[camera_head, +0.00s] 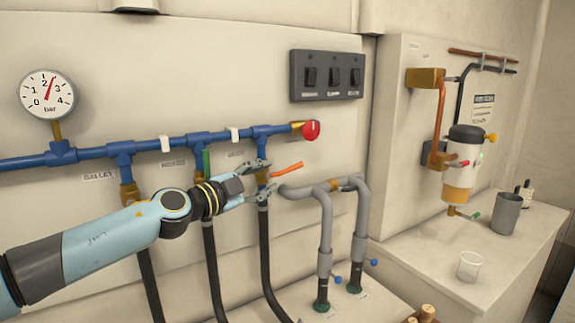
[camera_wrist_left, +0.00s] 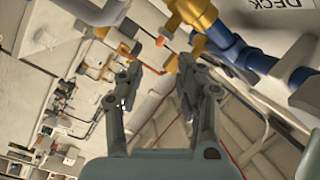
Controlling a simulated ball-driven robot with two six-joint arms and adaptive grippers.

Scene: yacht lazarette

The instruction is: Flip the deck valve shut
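The deck valve (camera_head: 262,177) is a brass body on the right-hand drop of the blue pipe. Its orange lever (camera_head: 288,169) points right and slightly up, across the pipe run. In the left wrist view the brass valve (camera_wrist_left: 192,12) shows near the DECK label, just beyond the fingers. My left gripper (camera_head: 264,183) is open at the deck valve, with one finger above the other. Its two fingers also stand apart in the left wrist view (camera_wrist_left: 160,75), with nothing held between them. Whether a finger touches the valve I cannot tell. My right gripper is not in view.
The blue pipe (camera_head: 95,153) carries a gauge (camera_head: 47,94) and a red end knob (camera_head: 311,130). The heads valve's green lever (camera_head: 206,162) stands upright behind my arm. Grey pipes (camera_head: 324,230) rise to the right. A switch panel (camera_head: 327,76) hangs above.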

